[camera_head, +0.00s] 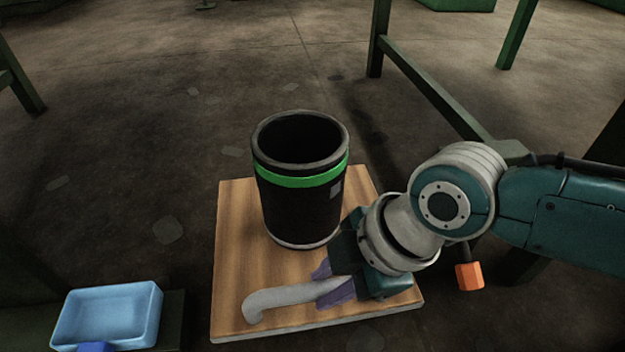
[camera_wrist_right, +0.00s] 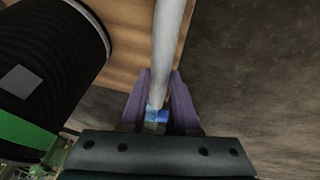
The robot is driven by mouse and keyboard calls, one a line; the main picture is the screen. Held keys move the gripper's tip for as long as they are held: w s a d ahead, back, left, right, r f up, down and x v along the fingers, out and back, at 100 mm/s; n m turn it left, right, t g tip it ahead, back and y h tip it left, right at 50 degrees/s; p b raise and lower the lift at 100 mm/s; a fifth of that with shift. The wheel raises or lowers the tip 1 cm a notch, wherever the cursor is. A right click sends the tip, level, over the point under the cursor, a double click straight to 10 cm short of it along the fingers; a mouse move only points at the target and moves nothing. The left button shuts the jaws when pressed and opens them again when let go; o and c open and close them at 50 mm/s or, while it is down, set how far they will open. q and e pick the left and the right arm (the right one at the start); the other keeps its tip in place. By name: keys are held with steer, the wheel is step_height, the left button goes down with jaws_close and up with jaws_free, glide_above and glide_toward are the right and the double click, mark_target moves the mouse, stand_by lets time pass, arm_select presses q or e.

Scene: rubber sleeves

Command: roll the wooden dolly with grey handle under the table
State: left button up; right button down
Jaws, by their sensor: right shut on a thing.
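The wooden dolly (camera_head: 235,245) lies flat on the floor in the middle of the head view. Its grey handle (camera_head: 285,296) runs along the near part of the board. My right gripper (camera_head: 330,285), with purple fingers, is shut on the grey handle. In the right wrist view the handle (camera_wrist_right: 167,50) passes between the two purple fingers (camera_wrist_right: 160,105). A black bin (camera_head: 300,205) with a green band stands upright on the dolly, behind the handle. My left gripper is not in view.
A blue tray (camera_head: 108,314) sits at the lower left on a dark surface. Green metal legs and a bar (camera_head: 430,90) stand at the upper right, and another green leg (camera_head: 20,80) at the upper left. The floor (camera_head: 190,110) behind the dolly is open.

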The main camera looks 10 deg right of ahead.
steer(key=shift+w, duration=0.2)
steer(key=c, duration=1.1)
jaws_free()
steer(key=o, duration=0.4)
steer(key=shift+w, duration=0.25)
steer(key=shift+o, duration=0.2)
steer(key=shift+s+r, duration=0.1)
steer(key=shift+s, duration=0.1)
steer(key=shift+d+r+p, duration=0.15)
steer(key=shift+r+p, duration=0.25)
steer(key=shift+p, duration=0.05)
steer(key=p+v, duration=0.7)
steer(key=v, duration=0.2)
steer(key=shift+p, duration=0.35)
